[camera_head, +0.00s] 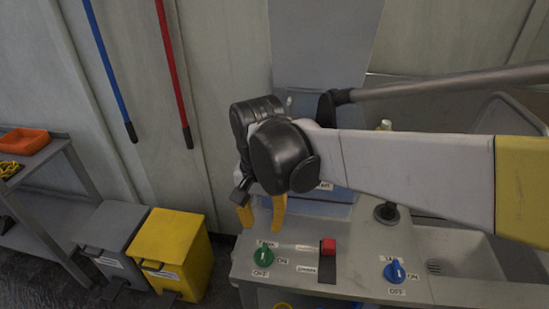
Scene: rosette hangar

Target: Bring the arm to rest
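My arm comes in from the right edge, white and yellow with black joints. My gripper (262,212) hangs at its end with two yellow-orange fingertips pointing down. The fingertips are apart with a gap between them, and nothing shows in the gap. The gripper is above the back left of a grey console, near the green knob (263,254). I cannot tell its exact height over the panel. The arm covers much of the panel's back part.
The console (365,290) also bears a red switch (328,246), a blue knob (394,271) and a sink basin (455,264). A yellow bin (180,245) and a grey bin (113,232) stand to the left. An orange tray (24,142) sits on a shelf. Blue and red poles (172,72) are at the wall.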

